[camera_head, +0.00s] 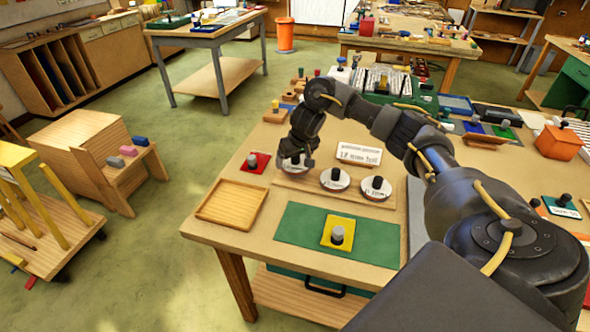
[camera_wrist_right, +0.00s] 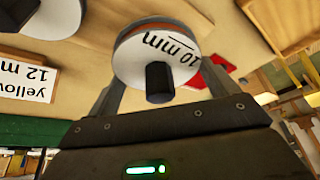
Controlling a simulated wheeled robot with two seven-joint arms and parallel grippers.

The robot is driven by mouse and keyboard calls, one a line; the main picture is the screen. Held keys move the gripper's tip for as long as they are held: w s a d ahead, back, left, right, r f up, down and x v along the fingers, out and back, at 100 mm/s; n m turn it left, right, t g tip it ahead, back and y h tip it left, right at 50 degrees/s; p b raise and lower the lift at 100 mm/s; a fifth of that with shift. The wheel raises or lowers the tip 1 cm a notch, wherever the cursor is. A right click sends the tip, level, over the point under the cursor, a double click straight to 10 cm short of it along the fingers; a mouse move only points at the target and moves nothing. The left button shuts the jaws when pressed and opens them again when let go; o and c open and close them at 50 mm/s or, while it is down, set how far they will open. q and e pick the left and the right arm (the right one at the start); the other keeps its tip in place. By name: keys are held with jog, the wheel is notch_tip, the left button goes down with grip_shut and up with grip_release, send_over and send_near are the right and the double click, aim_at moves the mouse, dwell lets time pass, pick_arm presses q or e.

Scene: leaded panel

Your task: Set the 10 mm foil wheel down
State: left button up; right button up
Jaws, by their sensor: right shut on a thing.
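The 10 mm foil wheel (camera_wrist_right: 135,58), a white-faced disc with a black knob, sits between the fingers of my right gripper (camera_wrist_right: 160,72) in the right wrist view, its "10 mm" label readable. In the head view my right gripper (camera_head: 296,160) is shut on this wheel (camera_head: 287,168) at the left end of a wooden board (camera_head: 310,191). I cannot tell whether the wheel touches the board. Two similar wheels, one in the middle (camera_head: 335,180) and one at the right (camera_head: 376,189), rest on the board. My left gripper is not in view.
A label card (camera_head: 359,153) stands behind the board. An empty wooden tray (camera_head: 232,204) lies to the left, near a red square (camera_head: 264,158) with a grey knob. In front, a yellow square (camera_head: 338,243) with a grey knob lies on a green mat (camera_head: 293,228).

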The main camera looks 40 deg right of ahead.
aim_at(295, 166)
jog(key=shift+d+f, duration=0.1)
jog(key=shift+f, duration=0.1)
notch_tip(295, 166, down, 2)
jog(key=shift+w+f+b, duration=0.1)
jog(key=shift+f+b, duration=0.05)
jog(key=shift+b, duration=0.4)
jog(key=shift+d+f+p, duration=0.1)
jog(key=shift+f+p, duration=0.2)
jog(key=shift+p, duration=0.05)
jog(key=shift+w+f, duration=0.1)
jog(key=shift+f, duration=0.1)
jog(key=o, duration=0.7)
jog(key=shift+f, duration=0.1)
jog(key=shift+o, duration=0.2)
